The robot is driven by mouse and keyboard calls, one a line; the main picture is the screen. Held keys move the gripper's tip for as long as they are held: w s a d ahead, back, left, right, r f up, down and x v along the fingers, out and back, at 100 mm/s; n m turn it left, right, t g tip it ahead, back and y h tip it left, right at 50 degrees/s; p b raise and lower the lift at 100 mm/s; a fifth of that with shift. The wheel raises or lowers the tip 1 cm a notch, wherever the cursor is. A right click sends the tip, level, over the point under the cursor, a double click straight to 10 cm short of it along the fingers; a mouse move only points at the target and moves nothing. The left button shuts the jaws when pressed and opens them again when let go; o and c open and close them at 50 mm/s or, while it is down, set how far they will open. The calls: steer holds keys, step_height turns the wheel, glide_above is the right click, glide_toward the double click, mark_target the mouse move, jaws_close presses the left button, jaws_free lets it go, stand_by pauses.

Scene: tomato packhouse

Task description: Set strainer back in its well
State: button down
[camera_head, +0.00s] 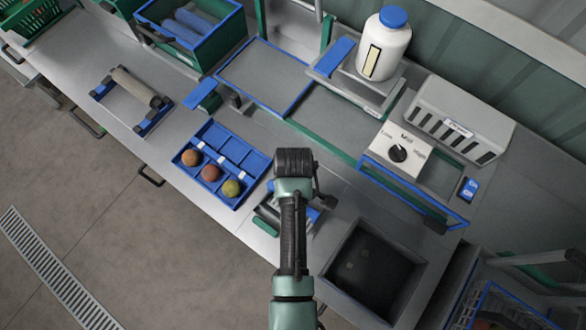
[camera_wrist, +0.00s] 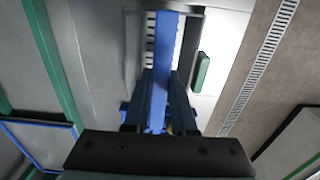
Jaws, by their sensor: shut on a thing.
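My gripper (camera_wrist: 160,95) is shut on a blue bar (camera_wrist: 166,45) that runs up the middle of the wrist view. The bar seems to be part of the strainer, but its body is mostly hidden by the gripper, and a dark frame with slots shows beyond it. In the head view my arm covers the fingertips. Below the arm, a grey and blue-edged item (camera_head: 268,214) shows partly at the bench front. A dark square well (camera_head: 330,262) is sunk in the bench to the right of my gripper; its floor looks bare apart from faint pale spots.
A blue divided tray (camera_head: 237,150) with three round fruits lies left of my gripper. A dial box (camera_head: 398,152), a grey slotted unit (camera_head: 455,118) and a white bottle (camera_head: 384,45) stand behind. A roller stand (camera_head: 133,92) is at the far left.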

steer(key=shift+w+f+b, duration=0.1)
steer(key=shift+f+b, duration=1.45)
steer(key=shift+f, duration=1.2)
steer(key=shift+f+b, duration=0.35)
steer(key=shift+f, duration=0.25)
steer(key=c, duration=0.7)
jaws_free()
steer(key=shift+c, duration=1.4)
steer(key=shift+r, duration=0.1)
step_height(320, 180, up, 9)
steer(key=p, duration=1)
steer(key=shift+r, duration=0.2)
steer(key=shift+f, duration=0.1)
